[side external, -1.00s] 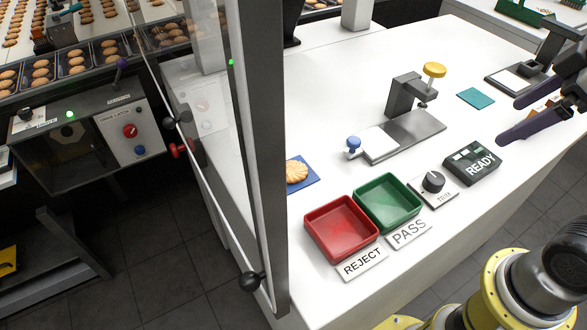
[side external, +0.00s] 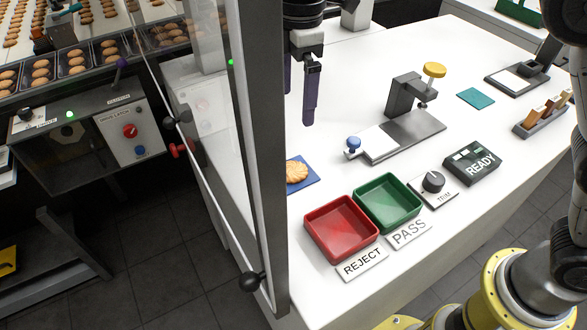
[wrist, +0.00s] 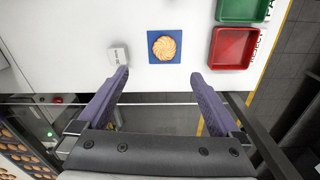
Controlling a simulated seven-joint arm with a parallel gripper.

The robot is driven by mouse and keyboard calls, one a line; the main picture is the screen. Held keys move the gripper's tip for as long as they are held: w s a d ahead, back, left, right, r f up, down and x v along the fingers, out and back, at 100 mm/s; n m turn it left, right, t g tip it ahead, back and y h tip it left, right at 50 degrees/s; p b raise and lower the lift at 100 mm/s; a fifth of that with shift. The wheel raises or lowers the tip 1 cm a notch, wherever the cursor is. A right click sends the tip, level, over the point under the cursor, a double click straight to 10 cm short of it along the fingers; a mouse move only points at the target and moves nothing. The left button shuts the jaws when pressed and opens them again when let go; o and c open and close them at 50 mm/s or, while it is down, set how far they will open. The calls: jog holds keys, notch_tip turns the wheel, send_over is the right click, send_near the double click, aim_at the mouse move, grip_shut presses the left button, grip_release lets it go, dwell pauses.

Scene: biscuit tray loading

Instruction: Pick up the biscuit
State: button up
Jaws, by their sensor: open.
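The biscuit (side external: 296,172) is round, golden and ridged, and lies on a blue square mat (side external: 311,181) on the white table. In the side view the dark post of the clear screen hides the left part of the mat. The wrist view shows the whole biscuit (wrist: 164,47) flat on its mat (wrist: 178,59). My gripper (wrist: 160,78) is open and empty, its two purple fingers wide apart. In the wrist view the biscuit appears beyond the fingertips, roughly centred between them. In the side view a purple finger (side external: 311,95) hangs above the table, apart from the biscuit.
A red REJECT tray (side external: 341,229) and a green PASS tray (side external: 388,203) stand beside the mat. A clamp fixture (side external: 405,135) stands behind them. The screen's dark post (side external: 262,160) rises close to the mat. A small white labelled block (wrist: 119,54) is on the mat's other side.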

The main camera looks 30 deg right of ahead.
aim_at(293, 168)
jog(key=f, duration=1)
jog(key=a+f, duration=0.1)
jog(key=f, duration=0.4)
jog(key=shift+s, duration=0.35)
jog(key=c, duration=0.8)
